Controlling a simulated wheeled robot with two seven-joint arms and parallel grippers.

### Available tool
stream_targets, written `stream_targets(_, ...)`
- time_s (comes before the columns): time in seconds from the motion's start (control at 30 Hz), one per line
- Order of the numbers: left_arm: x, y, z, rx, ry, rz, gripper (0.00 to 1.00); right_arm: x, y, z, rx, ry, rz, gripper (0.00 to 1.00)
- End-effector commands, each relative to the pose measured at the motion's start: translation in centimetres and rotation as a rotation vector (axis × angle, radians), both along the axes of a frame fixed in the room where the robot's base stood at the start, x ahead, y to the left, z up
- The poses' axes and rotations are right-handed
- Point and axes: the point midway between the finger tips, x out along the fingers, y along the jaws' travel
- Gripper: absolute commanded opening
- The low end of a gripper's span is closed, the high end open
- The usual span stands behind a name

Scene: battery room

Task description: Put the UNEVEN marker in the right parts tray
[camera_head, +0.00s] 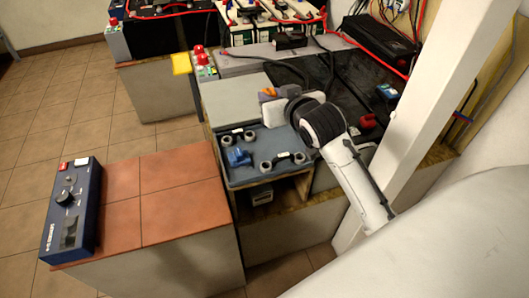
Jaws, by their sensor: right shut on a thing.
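My right gripper (274,106) comes in from the right over the far part of the blue-grey tray-like top (243,175). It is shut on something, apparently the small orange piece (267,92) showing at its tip. The dark wrist hides much of the jaws. I cannot read any lettering, so I cannot tell whether this is the UNEVEN marker. I cannot tell for sure which surface is the right parts tray. My left gripper is not in view.
A blue clamp-like piece (239,157) and several grey rings lie on the blue-grey top. A blue control box (71,211) stands on the red-tiled counter (165,195), which is otherwise clear. Batteries, cables and a yellow piece (181,64) are behind. A white post (430,110) stands right.

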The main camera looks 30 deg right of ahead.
Motion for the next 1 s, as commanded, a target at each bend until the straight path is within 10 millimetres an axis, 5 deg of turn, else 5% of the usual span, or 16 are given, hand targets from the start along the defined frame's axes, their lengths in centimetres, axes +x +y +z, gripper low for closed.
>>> stream_targets(0.03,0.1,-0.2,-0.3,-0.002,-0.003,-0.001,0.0,-0.1,-1.4,-2.1,-0.004,0.005,-0.016,0.03)
stream_targets(0.23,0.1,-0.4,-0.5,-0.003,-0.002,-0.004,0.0,-0.2,-4.1,-5.5,-0.01,-0.004,-0.043,0.03)
stream_targets(0.5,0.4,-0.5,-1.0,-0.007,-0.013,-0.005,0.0,-0.3,-4.3,-10.5,-0.009,-0.005,-0.044,0.03)
stream_targets(1.0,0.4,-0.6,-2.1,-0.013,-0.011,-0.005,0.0,-0.3,-4.2,-15.3,-0.011,-0.008,-0.044,0.03)
